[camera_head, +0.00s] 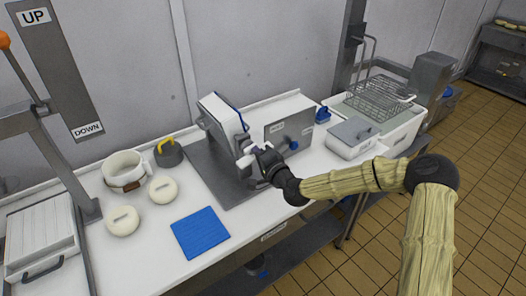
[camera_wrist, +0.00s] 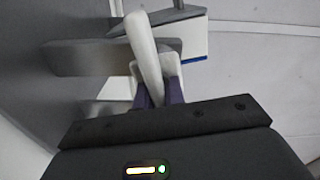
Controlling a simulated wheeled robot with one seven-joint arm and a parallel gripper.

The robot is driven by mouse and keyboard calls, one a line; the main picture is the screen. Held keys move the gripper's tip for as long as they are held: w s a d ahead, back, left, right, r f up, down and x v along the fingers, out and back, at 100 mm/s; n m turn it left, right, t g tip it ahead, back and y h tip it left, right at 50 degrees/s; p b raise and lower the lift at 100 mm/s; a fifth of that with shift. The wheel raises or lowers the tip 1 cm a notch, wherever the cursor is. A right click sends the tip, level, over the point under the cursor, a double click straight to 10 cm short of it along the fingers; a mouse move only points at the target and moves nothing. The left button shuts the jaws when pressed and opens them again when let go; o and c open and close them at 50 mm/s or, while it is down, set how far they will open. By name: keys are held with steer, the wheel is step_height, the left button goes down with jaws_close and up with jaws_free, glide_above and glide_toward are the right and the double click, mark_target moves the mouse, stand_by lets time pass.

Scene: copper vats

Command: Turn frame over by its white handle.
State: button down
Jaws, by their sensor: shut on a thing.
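The frame (camera_head: 222,112) is a white, blue-edged slab that stands tilted on a grey base plate (camera_head: 205,165) in the head view. Part of its near side is hidden. My gripper (camera_head: 252,158) is at the frame's near right side, with the white handle (camera_head: 243,160) at its fingertips. In the wrist view the white handle (camera_wrist: 145,50) runs up from between the dark fingers of my gripper (camera_wrist: 160,92), which are shut on it. A white, blue-edged part, likely the frame (camera_wrist: 194,42), shows behind the handle.
A grey box with a blue knob (camera_head: 292,125) stands close right of my gripper. A blue mat (camera_head: 200,232), white cheese-like rounds (camera_head: 122,221) and a white ring mould (camera_head: 124,168) lie left. A lidded tub (camera_head: 352,138) and wire basket (camera_head: 378,96) stand right.

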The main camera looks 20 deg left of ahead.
steer(key=shift+f+m+b, duration=0.25)
steer(key=shift+m+b, duration=0.2)
steer(key=shift+m, duration=0.55)
steer(key=shift+f+m+b, duration=0.15)
steer(key=shift+m+b, duration=0.65)
steer(key=shift+m, duration=1.1)
steer(key=shift+s+a+f+m+b, duration=0.15)
steer(key=shift+m+b, duration=0.6)
steer(key=shift+m, duration=1.75)
steer(key=shift+s+d+f+m+b, duration=0.15)
steer(key=shift+m+b, duration=0.55)
steer(key=shift+m, duration=1.8)
steer(key=shift+a+m, duration=0.15)
steer(key=shift+m, duration=0.9)
steer(key=shift+a+m, duration=0.1)
steer(key=shift+m, duration=0.95)
steer(key=shift+m+b, duration=0.3)
steer(key=shift+m, duration=0.1)
steer(key=c, duration=1.5)
jaws_free()
steer(key=shift+r, duration=0.1)
